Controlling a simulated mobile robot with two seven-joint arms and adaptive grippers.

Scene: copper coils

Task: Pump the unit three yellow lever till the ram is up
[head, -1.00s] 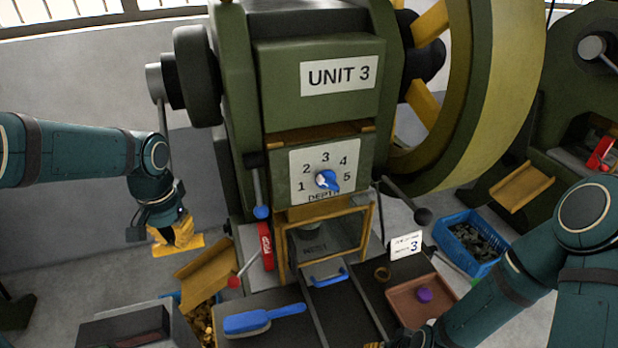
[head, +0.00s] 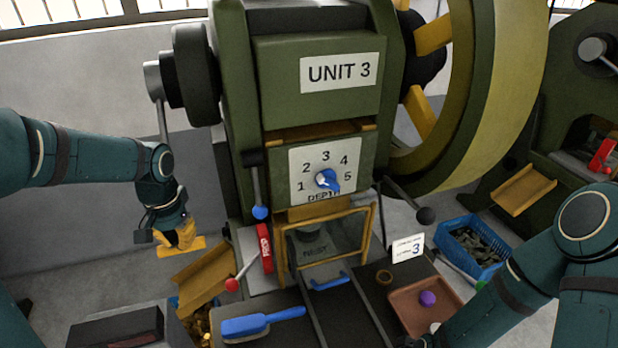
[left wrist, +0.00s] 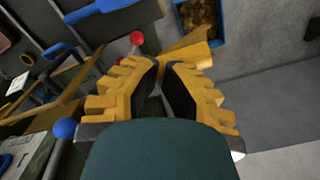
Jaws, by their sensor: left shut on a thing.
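Unit three is the green press (head: 325,105) labelled UNIT 3. A grey rod (head: 163,118) hangs from the shaft on its left side and runs down behind my left wrist. My left gripper (head: 181,243) has yellow fingers and is shut at that rod's lower end; I take the held thing to be the yellow lever, but its grip is hidden. In the left wrist view the fingertips of that gripper (left wrist: 163,75) come close together. The ram (head: 308,233) is a dark cylinder behind the yellow-framed guard (head: 372,235); its exact height is hard to tell. My right gripper is out of view.
A yellow chute (head: 203,272) lies just right of my left gripper. Beside it is a red-knobbed lever (head: 233,284). A blue brush (head: 255,323), a brown tray (head: 405,310) and a blue crate (head: 468,252) stand nearby. Bare floor lies left of the press.

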